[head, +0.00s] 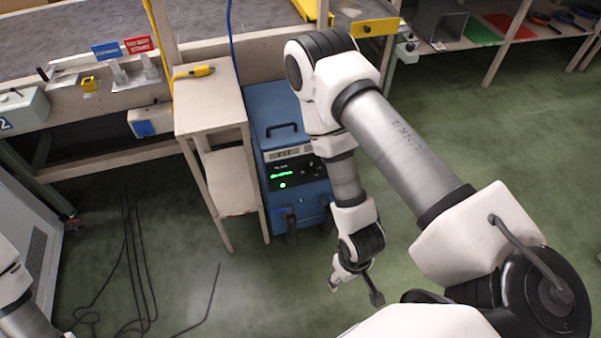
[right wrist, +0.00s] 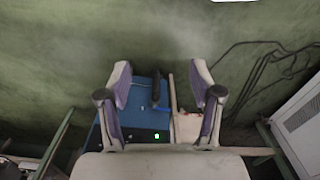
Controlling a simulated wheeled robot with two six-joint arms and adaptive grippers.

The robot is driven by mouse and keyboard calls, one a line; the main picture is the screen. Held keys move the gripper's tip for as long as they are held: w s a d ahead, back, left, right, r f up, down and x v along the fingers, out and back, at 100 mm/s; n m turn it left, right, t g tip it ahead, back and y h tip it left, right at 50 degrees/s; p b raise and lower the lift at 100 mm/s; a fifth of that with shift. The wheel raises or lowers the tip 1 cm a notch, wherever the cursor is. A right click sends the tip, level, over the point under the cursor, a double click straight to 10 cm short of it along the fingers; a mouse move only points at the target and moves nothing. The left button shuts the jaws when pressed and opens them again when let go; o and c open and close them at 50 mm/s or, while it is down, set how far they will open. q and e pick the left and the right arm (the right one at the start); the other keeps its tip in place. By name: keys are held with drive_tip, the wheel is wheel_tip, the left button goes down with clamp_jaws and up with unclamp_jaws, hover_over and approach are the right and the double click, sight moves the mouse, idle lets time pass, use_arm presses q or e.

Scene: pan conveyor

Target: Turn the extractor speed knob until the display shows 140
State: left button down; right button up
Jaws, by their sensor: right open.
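The blue extractor (head: 272,109) stands on the floor beside a small beige table. Its black front panel (head: 299,178) carries a green lit display (head: 282,174) too small to read and a green light below it. I cannot make out the speed knob; my right arm passes close to the panel's right side. My right gripper (head: 355,291) is open and empty, low in front and to the right of the extractor. In the right wrist view the gripper (right wrist: 160,70) has its fingers spread, with the extractor's blue body (right wrist: 143,97) seen beyond them. My left gripper is out of view.
The beige table (head: 205,95) stands against the extractor's left side. Black cables (head: 135,260) lie on the floor at left. A workbench (head: 90,80) with signs runs behind. The green floor in front and to the right is mostly clear.

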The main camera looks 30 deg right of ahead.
idle(0.9)
drive_tip(key=w+n+t, duration=0.1)
drive_tip(key=w+t, duration=0.3)
drive_tip(key=w, duration=0.3)
drive_tip(key=m+t+h+b, duration=0.15)
drive_tip(key=t+b, duration=1.05)
drive_tip(key=b, duration=1.9)
approach(313, 176)
drive_tip(key=a+r, duration=0.4)
drive_tip(key=a, duration=0.1)
drive_tip(key=w+d+f+h+b, duration=0.1)
drive_tip(key=w+f+b, duration=0.1)
drive_tip(key=b, duration=0.3)
drive_tip(key=w+d+f+m+t+h+b, duration=0.1)
drive_tip(key=w+d+b, duration=0.1)
drive_tip(key=b, duration=0.4)
drive_tip(key=w+d+f+h+b, duration=0.1)
drive_tip(key=w+d+f+b, duration=0.1)
drive_tip(key=w+b, duration=0.2)
drive_tip(key=shift+w+d+f+m+b, duration=0.15)
drive_tip(key=shift+d+f+m+b, duration=0.15)
drive_tip(key=shift+b, duration=0.55)
drive_tip(key=shift+w, duration=0.35)
drive_tip(key=c, duration=1.1)
